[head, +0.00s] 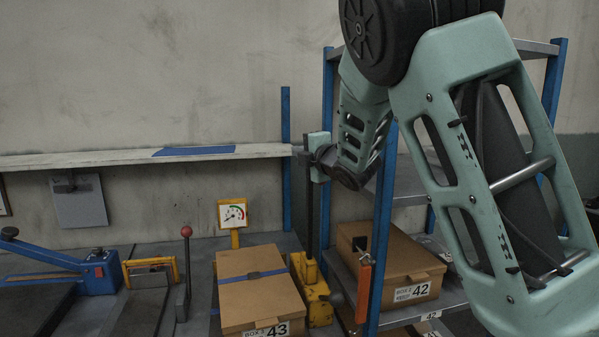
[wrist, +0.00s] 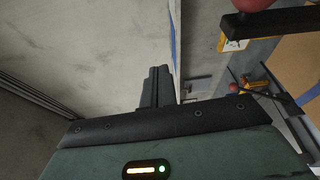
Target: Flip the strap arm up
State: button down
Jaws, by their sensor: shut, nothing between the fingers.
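No part is plainly marked as the strap arm. The likeliest is a dark upright bar (head: 310,215) on a yellow base (head: 316,298), just right of the box labelled 43 (head: 262,295); I cannot be sure. My gripper (head: 299,150) is at the upper end of that bar in the head view, pointing left; whether it touches the bar I cannot tell. In the wrist view my gripper (wrist: 158,72) has its dark fingers together and empty, with the wall behind. A dark bar with a red ball (wrist: 250,5) crosses the upper right there.
A long shelf board (head: 130,158) runs along the wall beside my gripper. A blue-posted rack (head: 372,240) holding box 42 (head: 400,268) stands right. A dial gauge (head: 233,214), a red-knobbed lever (head: 186,232) and a blue lever press (head: 98,272) stand left on the bench.

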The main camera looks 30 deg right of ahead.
jog(key=shift+r, duration=0.95)
jog(key=s+a+f+m+g+y, duration=0.1)
jog(key=s+a+f+m+g, duration=0.3)
jog(key=s+a+f, duration=0.4)
jog(key=s+a+f+m+g, duration=0.5)
jog(key=a+f, duration=0.3)
jog(key=a, duration=0.3)
jog(key=s+a+f+g, duration=0.2)
jog(key=s+g, duration=0.1)
jog(key=s, duration=0.6)
jog(key=s+a+f+m+g, duration=0.1)
jog(key=s+a+g, duration=0.1)
jog(key=s, duration=0.8)
jog(key=s+a+f+m+g, duration=0.1)
jog(key=s+a+f+g, duration=0.1)
jog(key=s, duration=0.7)
jog(key=shift+s+a+f+g+h, duration=0.3)
jog(key=shift+s+a+g+h, duration=0.1)
jog(key=shift+a+g, duration=0.4)
